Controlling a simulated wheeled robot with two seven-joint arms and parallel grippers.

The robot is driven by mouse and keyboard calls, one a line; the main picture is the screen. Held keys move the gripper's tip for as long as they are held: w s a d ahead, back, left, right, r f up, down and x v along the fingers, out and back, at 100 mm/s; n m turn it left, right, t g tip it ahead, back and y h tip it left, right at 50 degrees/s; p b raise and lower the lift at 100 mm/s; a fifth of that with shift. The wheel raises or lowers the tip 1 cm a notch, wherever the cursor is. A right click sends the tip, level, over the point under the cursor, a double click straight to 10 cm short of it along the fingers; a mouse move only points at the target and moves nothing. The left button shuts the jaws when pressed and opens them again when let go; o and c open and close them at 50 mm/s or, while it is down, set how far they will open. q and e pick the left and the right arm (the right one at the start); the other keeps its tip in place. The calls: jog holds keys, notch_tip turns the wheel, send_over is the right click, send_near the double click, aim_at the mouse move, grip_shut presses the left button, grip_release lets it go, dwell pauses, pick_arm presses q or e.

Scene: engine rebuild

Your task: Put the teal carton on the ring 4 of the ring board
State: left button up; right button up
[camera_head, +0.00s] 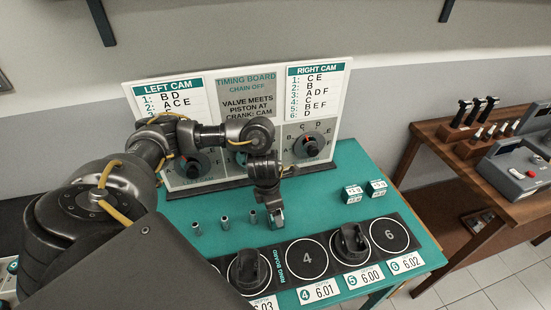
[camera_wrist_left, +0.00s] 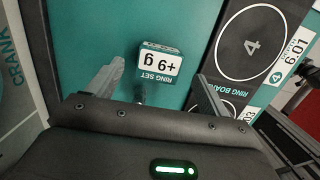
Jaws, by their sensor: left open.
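A teal carton (camera_wrist_left: 160,62) with a white "RING SET +9 g" label shows just ahead of my left gripper (camera_wrist_left: 155,85) in the left wrist view. The gripper is open, with one finger on each side; I cannot tell whether either touches the carton. In the head view my left gripper (camera_head: 274,215) points down over the teal table, behind the ring board, and mostly hides this carton. Ring 4 (camera_head: 307,258) of the ring board is empty; it also shows in the left wrist view (camera_wrist_left: 251,45). My right gripper is not in view.
Two more teal cartons (camera_head: 354,194) (camera_head: 377,188) stand at right behind the board. Dark parts stand on ring 5 (camera_head: 350,243) and the ring left of ring 4 (camera_head: 247,270). Ring 6 (camera_head: 389,235) is empty. Several small metal cylinders (camera_head: 225,223) stand left of my gripper; the timing board (camera_head: 242,115) rises behind.

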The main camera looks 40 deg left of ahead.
pick_arm(q)
jog(key=shift+s, duration=0.15)
jog(key=shift+f, duration=0.45)
jog(key=f, duration=0.1)
jog(key=f+p, duration=0.1)
jog(key=f, duration=0.1)
jog(key=shift+w+f, duration=0.25)
jog(key=shift+w, duration=0.15)
jog(key=shift+f, duration=0.35)
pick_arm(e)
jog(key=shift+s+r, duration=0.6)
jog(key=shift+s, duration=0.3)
pick_arm(q)
jog(key=shift+d, duration=0.1)
jog(key=c, duration=1.2)
jog(key=shift+o, duration=0.2)
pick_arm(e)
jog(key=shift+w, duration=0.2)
